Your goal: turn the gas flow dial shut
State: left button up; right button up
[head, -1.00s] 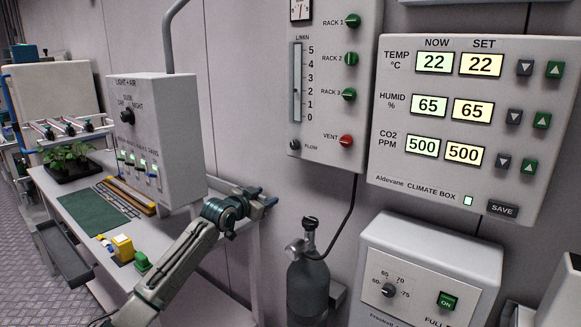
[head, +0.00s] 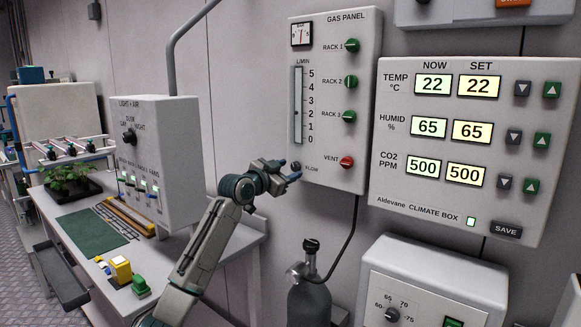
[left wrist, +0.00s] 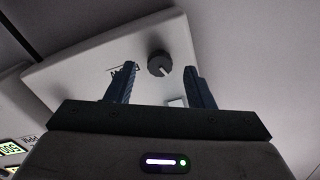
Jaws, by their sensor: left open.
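The gas panel (head: 331,60) is a grey box on the wall with an L/min gauge, green rack knobs and a red vent knob. The small dark flow dial (head: 296,167) sits at its lower left corner. My left gripper (head: 291,170) is open and empty at that corner, its blue fingertips close to the dial. In the left wrist view the round dark dial (left wrist: 160,64) lies ahead, between the two open fingers (left wrist: 162,85) but beyond their tips. I cannot tell whether the fingers touch it. My right gripper does not show.
The climate box (head: 400,200) hangs right of the gas panel. A grey gas bottle (head: 310,295) stands below with a hose. The light and air box (head: 170,125) stands on the bench at the left. A red vent knob (head: 347,162) is right of the dial.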

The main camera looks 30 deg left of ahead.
pick_arm(q)
jog(key=shift+w+d, duration=0.1)
jog(key=shift+w, duration=0.8)
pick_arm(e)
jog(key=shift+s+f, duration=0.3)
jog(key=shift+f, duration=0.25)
pick_arm(q)
jog(key=shift+c, duration=0.2)
jog(key=c, duration=0.9)
jog(key=shift+c, duration=0.2)
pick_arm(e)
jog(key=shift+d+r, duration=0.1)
